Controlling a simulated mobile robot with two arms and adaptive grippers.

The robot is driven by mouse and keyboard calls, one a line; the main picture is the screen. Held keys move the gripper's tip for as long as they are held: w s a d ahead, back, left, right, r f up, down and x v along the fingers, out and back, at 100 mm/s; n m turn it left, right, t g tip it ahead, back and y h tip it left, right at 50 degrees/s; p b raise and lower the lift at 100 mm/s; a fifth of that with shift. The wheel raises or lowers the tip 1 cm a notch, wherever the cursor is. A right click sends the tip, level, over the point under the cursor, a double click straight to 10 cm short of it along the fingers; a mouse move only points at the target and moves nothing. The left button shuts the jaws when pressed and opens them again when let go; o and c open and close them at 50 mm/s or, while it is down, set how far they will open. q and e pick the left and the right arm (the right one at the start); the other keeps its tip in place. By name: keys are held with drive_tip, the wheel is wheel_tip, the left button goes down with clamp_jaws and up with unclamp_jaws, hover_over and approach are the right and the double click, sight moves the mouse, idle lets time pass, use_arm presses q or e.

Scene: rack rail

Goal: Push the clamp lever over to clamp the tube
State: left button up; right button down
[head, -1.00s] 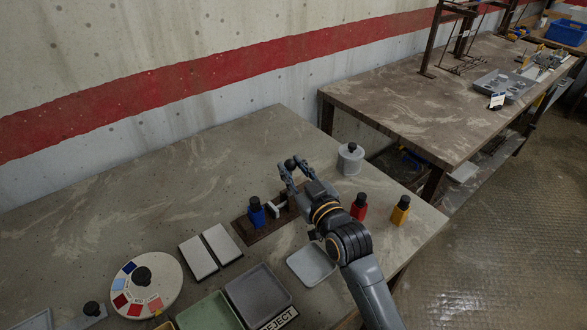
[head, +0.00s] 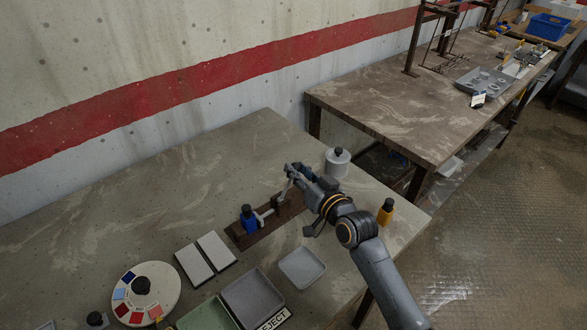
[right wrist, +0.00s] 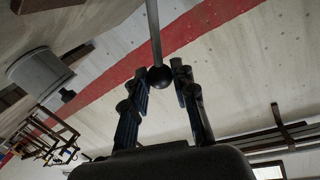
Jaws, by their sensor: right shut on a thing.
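A dark brown clamp base (head: 244,239) lies on the near table. A blue tube with a black cap (head: 249,221) stands upright at its left end, with a pale metal piece (head: 265,213) beside it. My right gripper (head: 291,171) is over the right end of the base. In the right wrist view, the clamp lever's grey rod (right wrist: 155,30) ends in a black ball knob (right wrist: 159,77) between the fingers of my right gripper (right wrist: 163,86), which is shut on the knob. In the head view the fingers mostly hide the knob. My left gripper is out of view.
A white lidded can (head: 338,164) stands just behind my right gripper. A yellow bottle (head: 386,211) is right of my forearm. White blocks (head: 194,265), a grey tray (head: 303,267), bins (head: 253,297) and a round colour dial (head: 146,292) lie in front. The table's back left is clear.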

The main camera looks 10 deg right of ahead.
drive_tip(key=shift+w+d+f+m, duration=0.2)
drive_tip(key=shift+w+d+m, duration=0.1)
drive_tip(key=shift+m, duration=0.1)
drive_tip(key=c, duration=1.1)
unclamp_jaws()
drive_tip(key=shift+o, duration=0.2)
drive_tip(key=shift+s, duration=0.1)
